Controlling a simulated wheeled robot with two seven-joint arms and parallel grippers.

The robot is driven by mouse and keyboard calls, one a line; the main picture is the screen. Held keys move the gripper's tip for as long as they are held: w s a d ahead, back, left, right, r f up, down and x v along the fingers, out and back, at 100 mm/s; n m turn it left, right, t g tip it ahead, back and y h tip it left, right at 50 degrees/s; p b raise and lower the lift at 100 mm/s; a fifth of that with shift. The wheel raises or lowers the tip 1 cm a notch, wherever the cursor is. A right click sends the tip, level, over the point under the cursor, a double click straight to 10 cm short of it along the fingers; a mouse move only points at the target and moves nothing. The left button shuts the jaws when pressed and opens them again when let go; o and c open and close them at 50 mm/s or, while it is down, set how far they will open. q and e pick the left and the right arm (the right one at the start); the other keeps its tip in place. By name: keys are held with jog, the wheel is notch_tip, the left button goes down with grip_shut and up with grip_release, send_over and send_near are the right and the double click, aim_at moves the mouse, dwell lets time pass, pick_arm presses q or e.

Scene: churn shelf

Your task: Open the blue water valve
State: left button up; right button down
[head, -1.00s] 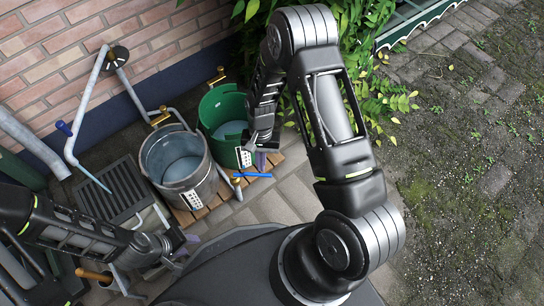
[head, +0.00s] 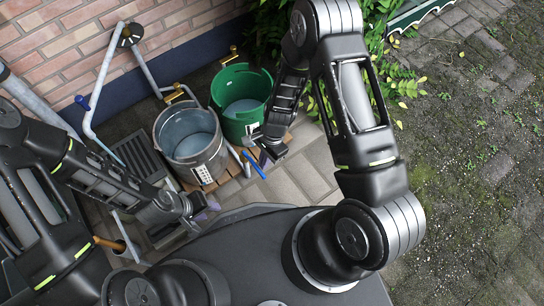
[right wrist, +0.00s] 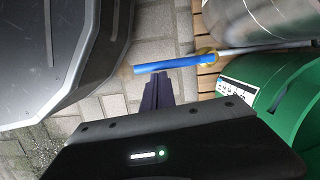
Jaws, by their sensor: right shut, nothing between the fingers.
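A blue lever (head: 255,167) with a brass-coloured joint lies low beside the wooden slats, in front of the green bucket. In the right wrist view the blue lever (right wrist: 165,65) runs roughly in line with a grey pipe (right wrist: 280,46) beyond its brass joint (right wrist: 206,57). My right gripper (head: 263,159) is at the lever; in the right wrist view its dark purple fingers (right wrist: 157,90) are together and empty, just beside the lever. I cannot tell whether they touch it. My left gripper (head: 208,208) is low at the left, away from the lever; its jaw gap is unclear.
A grey metal bucket (head: 189,146) and a green bucket (head: 241,100), both holding liquid, stand on wooden slats (head: 232,171) below brass taps. Open paving (head: 320,165) lies right of the slats.

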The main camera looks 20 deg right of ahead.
jog(key=shift+s+a, duration=0.25)
jog(key=shift+a, duration=0.05)
dwell(0.4)
jog(key=p+v, duration=0.8)
jog(key=v, duration=0.2)
jog(key=shift+d, duration=0.3)
jog(key=shift+w, duration=0.15)
